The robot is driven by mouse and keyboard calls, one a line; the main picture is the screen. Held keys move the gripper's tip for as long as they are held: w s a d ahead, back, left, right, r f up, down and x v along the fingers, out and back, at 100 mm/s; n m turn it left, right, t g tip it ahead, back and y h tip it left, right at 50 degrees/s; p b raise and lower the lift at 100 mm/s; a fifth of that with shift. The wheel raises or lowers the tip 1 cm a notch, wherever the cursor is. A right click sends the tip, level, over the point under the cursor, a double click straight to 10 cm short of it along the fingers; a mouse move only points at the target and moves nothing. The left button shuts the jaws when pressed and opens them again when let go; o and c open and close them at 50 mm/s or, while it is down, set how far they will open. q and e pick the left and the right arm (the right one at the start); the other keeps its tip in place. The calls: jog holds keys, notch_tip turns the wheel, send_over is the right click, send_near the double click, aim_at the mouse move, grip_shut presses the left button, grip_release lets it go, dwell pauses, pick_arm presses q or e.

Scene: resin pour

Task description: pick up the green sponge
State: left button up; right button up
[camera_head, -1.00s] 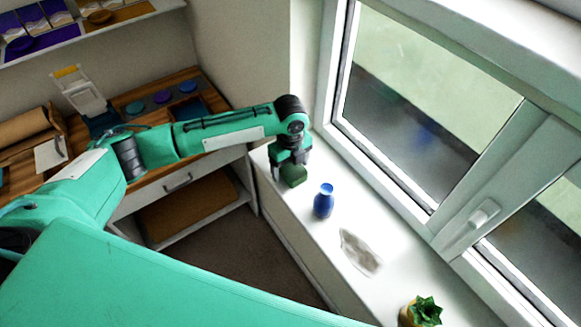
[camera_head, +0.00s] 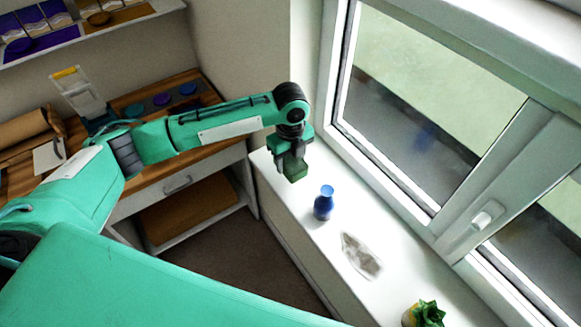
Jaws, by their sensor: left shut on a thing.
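The green sponge (camera_head: 297,171) is a small dark green block in the head view, over the far end of the white windowsill. My left gripper (camera_head: 292,161) points down and is shut on the sponge. The sponge appears raised a little above the sill. The fingertips are partly hidden by the sponge and the wrist. My right gripper is out of view.
A blue vase (camera_head: 324,204) stands on the windowsill (camera_head: 310,235) close to the sponge. A greyish patch or cloth (camera_head: 360,256) and a potted succulent (camera_head: 426,313) are nearer along the sill. The closed window (camera_head: 440,115) borders it. A wooden workbench (camera_head: 205,95) stands left.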

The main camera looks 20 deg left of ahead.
aim_at(290, 159)
pick_arm(q)
notch_tip(290, 159, up, 17)
jog(key=b, duration=0.4)
jog(key=shift+f, duration=0.2)
jog(key=o, duration=0.4)
jog(key=c, duration=0.4)
